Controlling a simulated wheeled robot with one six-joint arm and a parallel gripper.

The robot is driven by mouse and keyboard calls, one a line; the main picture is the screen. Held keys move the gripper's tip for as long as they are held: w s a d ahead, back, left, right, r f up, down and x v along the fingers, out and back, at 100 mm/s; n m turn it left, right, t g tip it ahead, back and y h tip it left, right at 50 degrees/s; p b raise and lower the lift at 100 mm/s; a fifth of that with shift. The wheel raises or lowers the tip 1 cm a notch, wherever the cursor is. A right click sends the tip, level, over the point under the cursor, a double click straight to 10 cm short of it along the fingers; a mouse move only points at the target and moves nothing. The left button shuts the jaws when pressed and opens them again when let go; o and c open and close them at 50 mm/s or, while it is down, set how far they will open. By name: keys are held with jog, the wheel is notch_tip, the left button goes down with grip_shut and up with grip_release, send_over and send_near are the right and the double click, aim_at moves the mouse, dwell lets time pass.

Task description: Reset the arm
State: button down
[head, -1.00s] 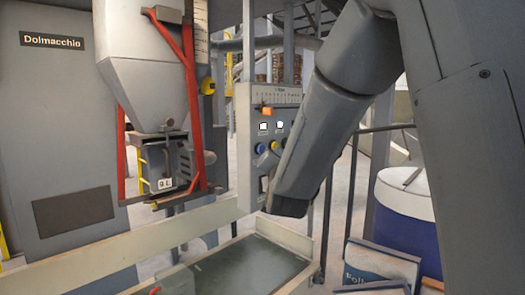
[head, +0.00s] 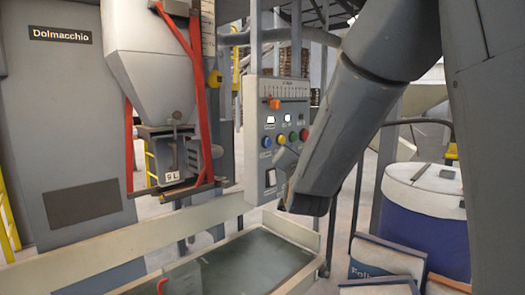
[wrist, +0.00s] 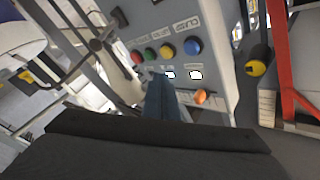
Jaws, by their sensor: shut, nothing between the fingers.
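My arm hangs down from the upper right in the head view, its lower end in front of the control panel (head: 254,150). My gripper (wrist: 160,84) shows in the wrist view as a narrow blue-grey tip beyond a dark body, shut and empty. Its tip overlaps the panel face below the coloured buttons; whether it touches cannot be told. In the head view only a small grey part of it shows left of the arm. The panel carries a blue button (wrist: 193,46), a green button (wrist: 150,54), a red button, a yellow button and an orange slider knob (wrist: 201,97).
A grey hopper (head: 155,80) with red bars stands left of the panel. A pale-framed conveyor (head: 230,262) runs below. A blue drum with a white lid (head: 425,215) and printed sacks (head: 385,258) stand at the lower right, near railings.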

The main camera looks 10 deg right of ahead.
jog(key=s+a+f+n+g+y, duration=0.1)
jog(key=s+f+n+g+y, duration=0.3)
jog(key=f, duration=0.6)
jog(key=s+a+f+n+g+h, duration=0.1)
jog(key=s+f+n+g, duration=0.1)
jog(key=s+f+g, duration=0.7)
jog(key=s+f+n+g, duration=0.1)
jog(key=s+f+g, duration=0.2)
jog(key=s, duration=0.6)
jog(key=s+d+f+n+g, duration=0.1)
jog(key=s+f+n+g, duration=0.1)
jog(key=s+f, duration=0.5)
jog(key=s+g, duration=0.1)
jog(key=s, duration=0.2)
jog(key=shift+s+f, duration=0.2)
